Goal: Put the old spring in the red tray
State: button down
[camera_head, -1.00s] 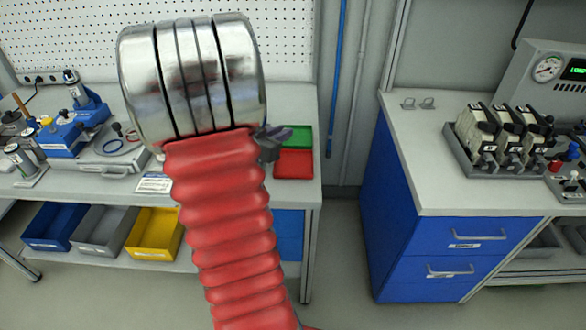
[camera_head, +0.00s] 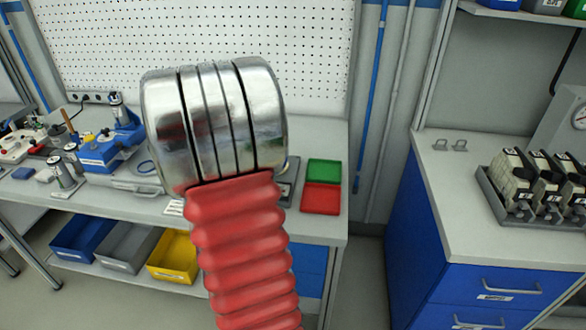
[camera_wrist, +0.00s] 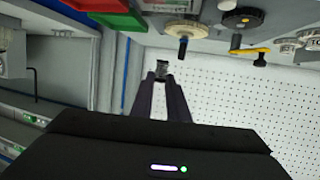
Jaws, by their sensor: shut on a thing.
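The red tray (camera_head: 321,198) lies on the left bench near its right front corner, just in front of a green tray (camera_head: 324,172). In the wrist view the red tray (camera_wrist: 97,5) shows at the top left edge. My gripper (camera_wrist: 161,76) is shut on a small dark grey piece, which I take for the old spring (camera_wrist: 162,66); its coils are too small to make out. It is held at the fingertips, apart from the tray. In the head view my arm hides the gripper and the spring.
Blue, grey and yellow bins (camera_head: 173,257) sit on the shelf below the bench. Blue devices and tools (camera_head: 110,148) stand on its left part. A pegboard (camera_head: 200,30) rises behind. A gap separates it from the right bench (camera_head: 450,190), which holds a rack (camera_head: 530,190).

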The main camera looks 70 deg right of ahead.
jog(key=w+a+n+t+y, duration=0.5)
jog(key=w+a+n+t, duration=0.55)
jog(key=w+a, duration=1.45)
jog(key=w+a+f+n+t+y, duration=0.1)
jog(key=w+a+n+y, duration=0.1)
jog(key=a, duration=0.7)
jog(key=w+a+f+n+t+y, duration=0.1)
jog(key=w+a+n+t+y, duration=0.1)
jog(key=a, duration=0.7)
jog(key=w+a+f+n+t+y, duration=0.1)
jog(key=w+a+n+y, duration=0.2)
jog(key=a, duration=0.7)
jog(key=w+y, duration=0.2)
jog(key=shift+n+y, duration=0.3)
jog(key=shift+n, duration=0.05)
jog(key=shift+a+f, duration=0.1)
